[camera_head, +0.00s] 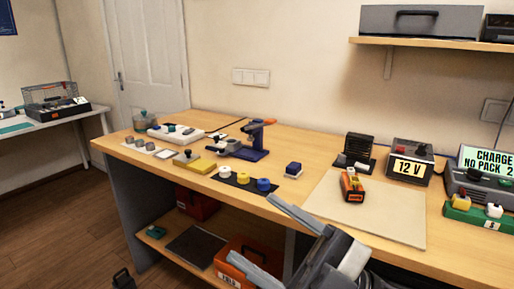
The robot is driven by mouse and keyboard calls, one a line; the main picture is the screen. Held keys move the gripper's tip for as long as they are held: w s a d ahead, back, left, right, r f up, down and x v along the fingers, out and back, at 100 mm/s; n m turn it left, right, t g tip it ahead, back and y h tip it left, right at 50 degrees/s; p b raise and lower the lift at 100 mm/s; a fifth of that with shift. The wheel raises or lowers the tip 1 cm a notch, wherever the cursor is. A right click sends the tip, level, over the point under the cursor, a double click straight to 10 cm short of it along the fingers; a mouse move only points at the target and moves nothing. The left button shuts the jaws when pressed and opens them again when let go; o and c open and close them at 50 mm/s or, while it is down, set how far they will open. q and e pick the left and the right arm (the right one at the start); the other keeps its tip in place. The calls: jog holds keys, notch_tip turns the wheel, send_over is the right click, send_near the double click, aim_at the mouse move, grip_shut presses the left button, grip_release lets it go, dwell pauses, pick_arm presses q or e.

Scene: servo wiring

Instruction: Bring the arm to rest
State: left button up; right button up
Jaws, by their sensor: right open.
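My right gripper (250,227) comes in at the bottom centre, grey, with its two long fingers spread apart and pointing up and left. Nothing shows between the fingers. It appears in front of the front edge of the wooden workbench (300,141); its height against the bench top is hard to tell. My left gripper is not in view.
A black mat (221,181) with coloured spools lies near the front edge, beside a dark blue block (293,169). An orange device (352,186) stands on a pale mat (395,225). A 12 V unit (408,163) stands behind. An orange box (247,262) sits on the lower shelf.

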jog(key=w+d+f+m+t+h, duration=0.2)
jog(key=d+f+m+t+h, duration=0.25)
jog(key=f+m+h, duration=0.35)
jog(key=w+d+f+m+t+h, duration=0.35)
jog(key=f+m+t+h, duration=0.35)
jog(key=m, duration=0.3)
jog(key=s+d+f+m+g+h, duration=0.2)
jog(key=s+f+g, duration=0.2)
jog(key=f, duration=0.5)
jog(key=s+d+f+m+g+h+p, duration=0.1)
jog(key=s+d+f+m+g+h, duration=0.1)
jog(key=s+f, duration=0.5)
notch_tip(320, 180, down, 3)
jog(key=shift+d+r+m+g+h, duration=0.25)
jog(key=shift+m+g, duration=0.35)
jog(key=shift+g, duration=0.35)
